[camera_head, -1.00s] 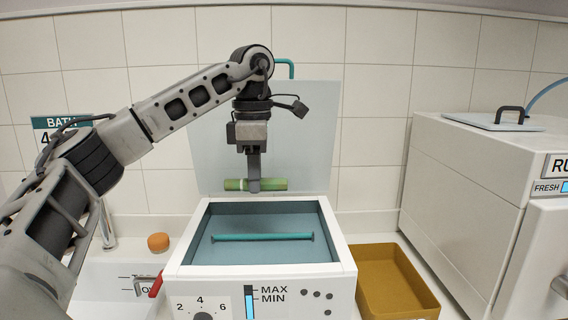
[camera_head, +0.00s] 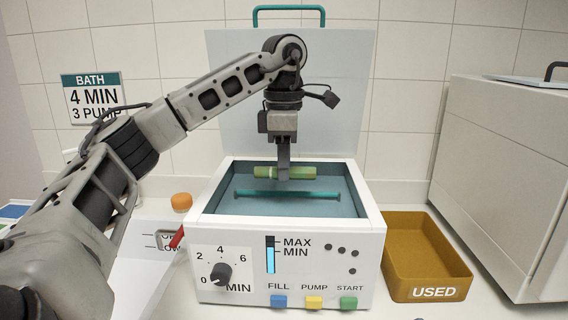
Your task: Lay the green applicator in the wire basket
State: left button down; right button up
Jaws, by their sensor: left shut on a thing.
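My left gripper (camera_head: 284,176) points straight down over the open white bath machine (camera_head: 217,249). It is shut on the green applicator (camera_head: 304,172), a short green cylinder with a pale band, held level. The applicator appears over the back part of the basin, behind the teal bar (camera_head: 250,194) that runs across it. I cannot tell whether the applicator touches anything below. No wire mesh of a basket is clearly visible; the teal bar may be part of it. My right gripper is not in view.
The raised lid (camera_head: 330,90) stands behind the basin. A mustard tray (camera_head: 432,290) marked USED is at the right, beside a large white machine (camera_head: 500,150). An orange round object (camera_head: 181,202) and a red handle (camera_head: 177,237) are at the left. The basin walls surround the gripper.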

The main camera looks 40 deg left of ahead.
pick_arm(q)
jog(key=shift+f, duration=0.65)
jog(key=shift+f+b, duration=0.4)
jog(key=shift+f, duration=0.4)
jog(key=shift+f+b, duration=0.4)
jog(key=shift+f, duration=0.5)
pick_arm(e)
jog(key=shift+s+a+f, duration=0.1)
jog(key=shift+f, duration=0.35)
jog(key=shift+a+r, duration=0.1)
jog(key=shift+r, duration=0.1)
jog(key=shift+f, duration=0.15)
pick_arm(q)
jog(key=c, duration=1.2)
grip_release()
jog(key=shift+r, duration=0.1)
